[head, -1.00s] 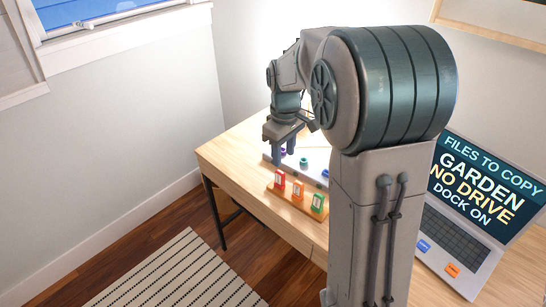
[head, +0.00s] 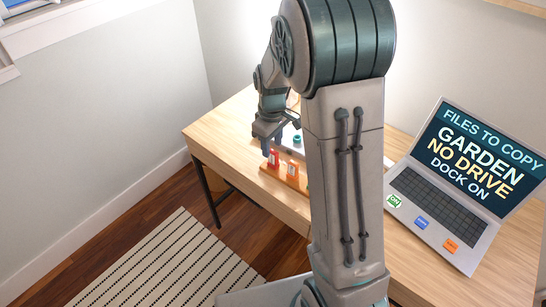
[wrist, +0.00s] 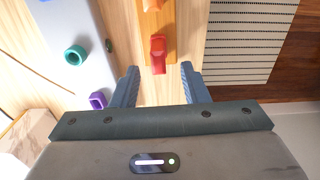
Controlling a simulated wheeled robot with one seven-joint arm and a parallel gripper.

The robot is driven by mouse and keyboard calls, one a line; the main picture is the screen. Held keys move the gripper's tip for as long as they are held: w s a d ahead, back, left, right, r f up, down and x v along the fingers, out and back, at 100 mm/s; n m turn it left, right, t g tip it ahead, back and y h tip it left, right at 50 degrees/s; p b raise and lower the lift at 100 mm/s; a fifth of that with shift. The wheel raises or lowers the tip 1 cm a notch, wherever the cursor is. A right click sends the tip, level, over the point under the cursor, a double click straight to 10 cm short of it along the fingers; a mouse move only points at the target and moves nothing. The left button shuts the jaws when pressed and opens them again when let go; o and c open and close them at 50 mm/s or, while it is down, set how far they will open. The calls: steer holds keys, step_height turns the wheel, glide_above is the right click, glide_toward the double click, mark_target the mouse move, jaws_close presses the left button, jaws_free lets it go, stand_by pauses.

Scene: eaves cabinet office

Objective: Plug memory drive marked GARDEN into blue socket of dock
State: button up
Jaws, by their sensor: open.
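My gripper (wrist: 158,72) is open and empty. In the wrist view its fingertips lie either side of the near end of a red drive (wrist: 158,55), not closed on it. In the head view my gripper (head: 267,146) is just above the red drive (head: 273,158). An orange drive (head: 293,168) stands beside it on an orange-brown wooden holder (wrist: 171,30). The drives' labels are too small to read. The pale dock (wrist: 84,22) has a teal socket (wrist: 75,55) and a purple socket (wrist: 97,100). A sliver of blue shows at the wrist view's top left edge.
An open laptop (head: 470,165) on the desk (head: 225,132) reads "FILES TO COPY GARDEN NO DRIVE DOCK ON". Green, blue and orange tags lie on its front. My arm hides part of the holder and dock. A striped rug (head: 165,265) lies on the floor.

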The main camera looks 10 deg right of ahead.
mark_target(273, 151)
steer(key=f, duration=0.4)
steer(key=shift+s+d+f, duration=0.1)
steer(key=shift+d, duration=0.1)
jaws_close()
step_height(273, 151, up, 5)
steer(key=shift+f, duration=0.2)
steer(key=s+d+r, duration=0.6)
steer(key=s+d, duration=0.1)
steer(key=d, duration=0.2)
steer(key=w+d, duration=0.6)
steer(key=w, duration=0.1)
steer(key=shift+w+d+f+n, duration=0.25)
steer(key=shift+d+f+n, duration=0.05)
steer(key=shift+d+f, duration=0.05)
